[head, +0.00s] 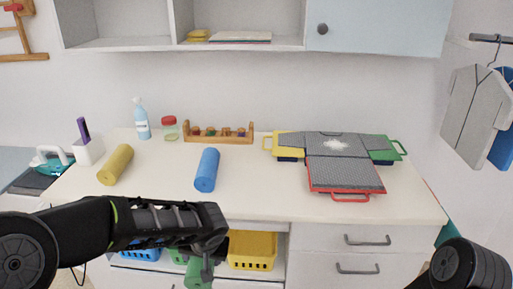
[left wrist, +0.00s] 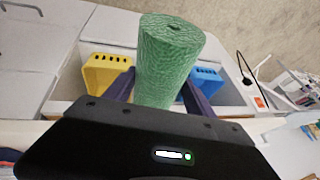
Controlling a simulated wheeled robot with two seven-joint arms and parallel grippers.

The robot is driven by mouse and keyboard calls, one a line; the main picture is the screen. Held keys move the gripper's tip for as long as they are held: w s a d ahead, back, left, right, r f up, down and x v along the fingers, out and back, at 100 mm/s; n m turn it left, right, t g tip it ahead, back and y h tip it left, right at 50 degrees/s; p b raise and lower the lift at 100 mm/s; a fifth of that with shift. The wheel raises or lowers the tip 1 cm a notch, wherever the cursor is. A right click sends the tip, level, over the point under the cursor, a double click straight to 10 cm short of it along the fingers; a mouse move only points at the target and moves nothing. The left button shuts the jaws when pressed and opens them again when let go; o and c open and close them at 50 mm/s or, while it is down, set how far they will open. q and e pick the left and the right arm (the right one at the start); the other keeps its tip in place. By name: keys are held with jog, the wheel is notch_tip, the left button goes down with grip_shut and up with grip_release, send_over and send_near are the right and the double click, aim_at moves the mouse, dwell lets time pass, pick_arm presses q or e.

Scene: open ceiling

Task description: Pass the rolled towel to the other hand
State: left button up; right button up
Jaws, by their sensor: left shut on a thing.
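A green rolled towel (left wrist: 168,62) stands between the two fingers of my left gripper (left wrist: 158,96) in the left wrist view. The gripper is shut on it. In the head view my left gripper (head: 208,262) is at the bottom, in front of the counter's front edge, and part of the green towel (head: 194,274) shows beside it, partly hidden by the gripper. A dark link of my right arm (head: 462,266) shows at the bottom right. My right gripper is out of view.
On the counter (head: 265,200) lie a yellow rolled towel (head: 115,165) and a blue rolled towel (head: 207,170). A folding board with a grey shirt (head: 335,160) is at the right. A yellow basket (head: 252,250) and blue basket (head: 140,252) sit on the shelf below.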

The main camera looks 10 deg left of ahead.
pick_arm(q)
jog(key=d+m+h, duration=0.6)
jog(key=d+m, duration=0.9)
jog(key=d, duration=0.9)
jog(key=shift+s+d+r, duration=0.15)
jog(key=shift+s, duration=0.05)
pick_arm(e)
jog(key=shift+o, duration=0.4)
